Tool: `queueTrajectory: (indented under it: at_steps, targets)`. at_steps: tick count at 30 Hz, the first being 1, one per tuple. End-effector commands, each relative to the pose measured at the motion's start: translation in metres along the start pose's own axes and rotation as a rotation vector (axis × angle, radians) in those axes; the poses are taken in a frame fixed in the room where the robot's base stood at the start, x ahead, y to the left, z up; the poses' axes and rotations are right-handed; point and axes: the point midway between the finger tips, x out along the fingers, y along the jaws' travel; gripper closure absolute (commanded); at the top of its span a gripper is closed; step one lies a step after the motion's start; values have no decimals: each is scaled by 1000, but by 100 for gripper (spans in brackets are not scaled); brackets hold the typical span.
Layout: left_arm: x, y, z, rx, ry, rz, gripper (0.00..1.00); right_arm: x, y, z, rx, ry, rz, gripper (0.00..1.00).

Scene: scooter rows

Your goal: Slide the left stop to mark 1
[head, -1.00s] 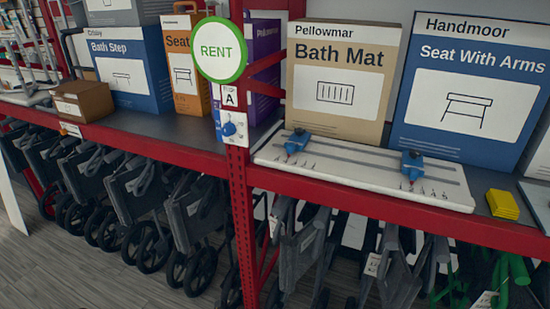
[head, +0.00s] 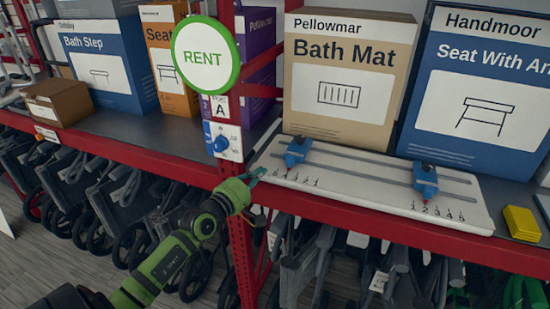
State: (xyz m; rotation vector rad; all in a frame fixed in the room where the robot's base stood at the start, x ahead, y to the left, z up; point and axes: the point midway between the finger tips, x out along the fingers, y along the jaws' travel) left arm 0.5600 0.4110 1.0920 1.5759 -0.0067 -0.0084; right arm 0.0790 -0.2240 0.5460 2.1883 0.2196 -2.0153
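The left stop (head: 297,150) is a blue block with a reddish tip pointing down, on the left part of a white board with rails (head: 357,187). Small printed marks lie in front of it, too small to read surely. The right stop (head: 425,178) is a similar blue block further right, beside a scale that starts with 1 at its left. My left gripper (head: 257,174) is just left of the board's left end, apart from the left stop and holding nothing visible. Its fingers are too small to tell open from shut. My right gripper is not in view.
A red post with a round RENT sign (head: 205,57) and a blue dial (head: 222,144) stands close behind my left gripper. The Bath Mat box (head: 347,113) and the Handmoor box (head: 485,140) stand behind the board. A yellow block (head: 521,223) lies right of it.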

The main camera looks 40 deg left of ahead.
Motion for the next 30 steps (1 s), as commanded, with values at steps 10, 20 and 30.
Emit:
queueTrajectory:
  at_steps: [10, 20, 30]
  targets:
    - [60, 2, -1, -2, 2, 3, 100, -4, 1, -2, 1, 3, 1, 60]
    - [80, 0, 0, -5, 1, 2, 100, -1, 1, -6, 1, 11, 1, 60]
    - [80, 0, 0, -5, 1, 1, 100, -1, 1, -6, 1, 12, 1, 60]
